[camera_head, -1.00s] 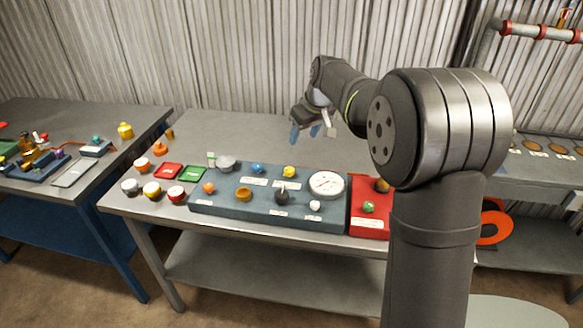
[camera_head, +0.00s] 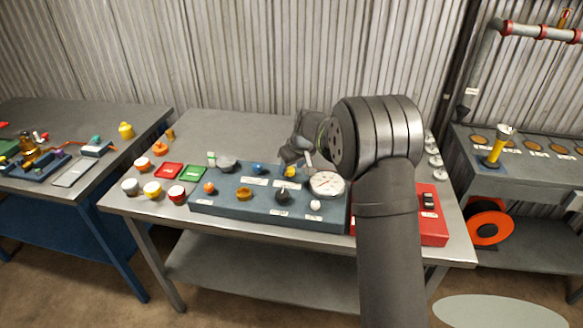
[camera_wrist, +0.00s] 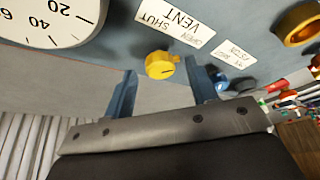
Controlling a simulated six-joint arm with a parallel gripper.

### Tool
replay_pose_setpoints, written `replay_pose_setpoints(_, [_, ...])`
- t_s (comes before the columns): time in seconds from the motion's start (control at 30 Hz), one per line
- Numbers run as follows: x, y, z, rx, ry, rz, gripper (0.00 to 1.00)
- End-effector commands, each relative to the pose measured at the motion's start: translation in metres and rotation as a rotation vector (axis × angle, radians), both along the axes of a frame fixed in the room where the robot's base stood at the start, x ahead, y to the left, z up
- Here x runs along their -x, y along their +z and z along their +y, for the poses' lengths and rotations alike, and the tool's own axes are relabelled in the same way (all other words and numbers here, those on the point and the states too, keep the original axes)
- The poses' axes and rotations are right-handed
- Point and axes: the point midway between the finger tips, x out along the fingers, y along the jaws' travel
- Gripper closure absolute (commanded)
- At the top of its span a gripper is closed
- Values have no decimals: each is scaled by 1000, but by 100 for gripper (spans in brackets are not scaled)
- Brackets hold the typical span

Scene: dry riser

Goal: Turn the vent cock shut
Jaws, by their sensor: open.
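The vent cock is a small yellow knob (camera_wrist: 160,65) beside a white label (camera_wrist: 175,20) reading VENT, SHUT and OPEN, upside down in the wrist view. A thin dark mark shows on the knob, toward its right side. In the head view the yellow knob (camera_head: 289,171) sits at the back of the blue-grey panel (camera_head: 225,205). My gripper (camera_wrist: 160,67) is open and empty, with one blue finger on each side of the knob in the picture. Gaps show between fingers and knob; I cannot tell whether the tips reach its depth.
A round white gauge (camera_head: 327,184) stands close to the right of the knob in the head view. A blue knob (camera_head: 257,169) is to its left and a black-handled knob (camera_head: 282,196) in front. A red panel (camera_head: 430,225) adjoins on the right.

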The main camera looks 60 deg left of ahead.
Motion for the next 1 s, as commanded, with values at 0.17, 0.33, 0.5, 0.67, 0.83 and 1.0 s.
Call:
replay_pose_setpoints(0.17, [0,-7,3,0,0,0,48])
replay_pose_setpoints(0.33, [0,-7,3,0,0,0,48])
replay_pose_setpoints(0.5, [0,-7,3,0,0,0,69])
replay_pose_setpoints(0.67, [0,-7,3,0,0,0,92])
replay_pose_setpoints(0.83, [0,-7,3,0,10,0,92])
replay_pose_setpoints(1.0, [-1,-7,3,-1,57,0,92])
